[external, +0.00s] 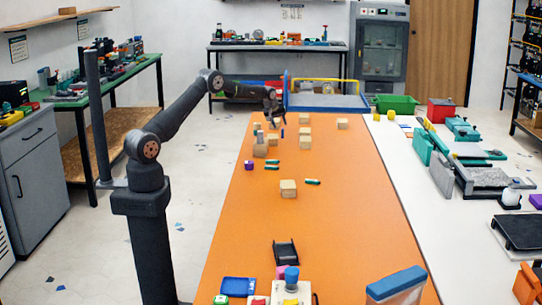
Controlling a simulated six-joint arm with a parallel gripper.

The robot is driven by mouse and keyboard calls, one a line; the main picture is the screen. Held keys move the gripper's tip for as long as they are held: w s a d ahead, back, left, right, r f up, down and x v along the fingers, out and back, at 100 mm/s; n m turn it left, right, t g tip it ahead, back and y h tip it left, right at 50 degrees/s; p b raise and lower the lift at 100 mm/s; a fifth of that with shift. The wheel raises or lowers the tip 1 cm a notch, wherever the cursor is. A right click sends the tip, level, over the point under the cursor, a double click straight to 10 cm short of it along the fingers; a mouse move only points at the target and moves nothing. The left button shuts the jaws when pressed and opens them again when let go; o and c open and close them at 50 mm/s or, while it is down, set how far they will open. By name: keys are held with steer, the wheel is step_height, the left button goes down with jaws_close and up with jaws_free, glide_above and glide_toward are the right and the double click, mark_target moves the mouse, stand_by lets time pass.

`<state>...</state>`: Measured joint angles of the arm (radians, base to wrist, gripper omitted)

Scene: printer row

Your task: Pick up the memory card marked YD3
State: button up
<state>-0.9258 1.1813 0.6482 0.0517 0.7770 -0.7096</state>
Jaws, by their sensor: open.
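My gripper (273,118) is open at the far part of the orange table (350,230), above and among several light wooden blocks. No marking YD3 can be read in this view, so I cannot tell which thing is the memory card. Small flat teal-and-orange pieces lie on the table: two close together (272,165) below the gripper in the picture, and one (313,182) farther right. A small dark blue piece (282,133) shows just right of the gripper's fingers. I cannot tell whether the fingers touch anything.
Wooden blocks stand nearby, one nearer block (288,188) apart from the group. A purple cube (249,165) sits near the left edge. A black holder (286,253), a blue tray (238,287) and a blue-lidded box (396,285) are at the near end. The right middle is clear.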

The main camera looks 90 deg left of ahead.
mark_target(283, 133)
steer(key=shift+x, duration=2.45)
jaws_close()
